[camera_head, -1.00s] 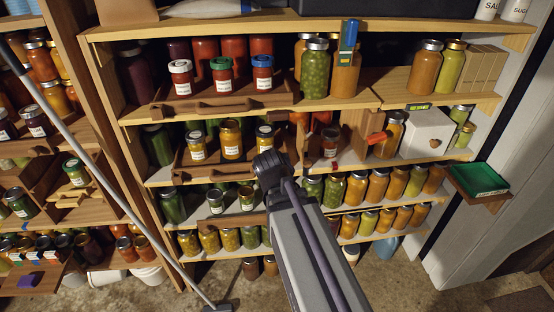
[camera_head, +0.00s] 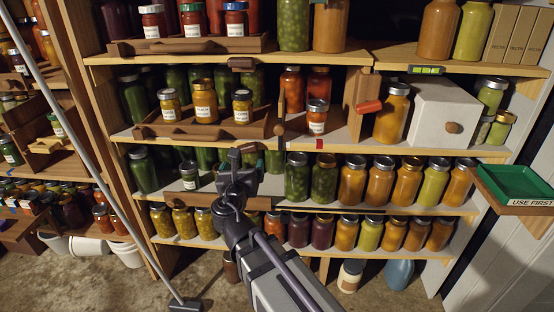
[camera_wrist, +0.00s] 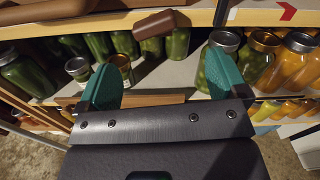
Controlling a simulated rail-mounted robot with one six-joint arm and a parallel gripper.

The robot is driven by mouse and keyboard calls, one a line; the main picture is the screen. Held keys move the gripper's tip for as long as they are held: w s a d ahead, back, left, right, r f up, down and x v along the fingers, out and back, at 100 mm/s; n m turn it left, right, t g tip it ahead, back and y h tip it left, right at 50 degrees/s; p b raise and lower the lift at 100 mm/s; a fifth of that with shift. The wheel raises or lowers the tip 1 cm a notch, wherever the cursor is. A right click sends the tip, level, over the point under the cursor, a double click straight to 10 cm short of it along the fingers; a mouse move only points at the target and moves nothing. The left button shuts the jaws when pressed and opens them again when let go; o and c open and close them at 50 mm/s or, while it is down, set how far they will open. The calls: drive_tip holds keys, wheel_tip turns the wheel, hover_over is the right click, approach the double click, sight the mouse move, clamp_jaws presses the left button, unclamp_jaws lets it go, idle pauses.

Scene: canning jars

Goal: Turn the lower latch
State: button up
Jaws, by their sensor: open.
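The lower latch (camera_wrist: 160,22) is a brown, rounded block on the front edge of a shelf. In the wrist view it lies level, slightly tilted, at the top middle, ahead of my gripper. My gripper (camera_wrist: 164,80) is open, with two teal fingers spread apart and nothing between them. In the head view my gripper (camera_head: 243,155) is in front of the middle shelf edge and mostly hides the lower latch. A similar brown upper latch (camera_head: 241,64) sits at the shelf edge above.
Green jars (camera_head: 297,177) stand close to the right of my gripper, and a small labelled jar (camera_head: 189,176) stands to its left. A brown tray (camera_head: 203,128) with jars sits on the shelf above. A dark upright bar (camera_wrist: 221,12) stands right of the latch.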

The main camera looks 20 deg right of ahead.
sight(245, 148)
drive_tip(key=shift+o, duration=0.4)
drive_tip(key=shift+w+a+r+n, duration=0.1)
drive_tip(key=shift+a+n, duration=0.25)
drive_tip(key=shift+n, duration=0.65)
drive_tip(key=x, duration=1.1)
drive_tip(key=shift+w+a, duration=0.1)
drive_tip(key=shift+a, duration=0.15)
drive_tip(key=shift+c, duration=0.4)
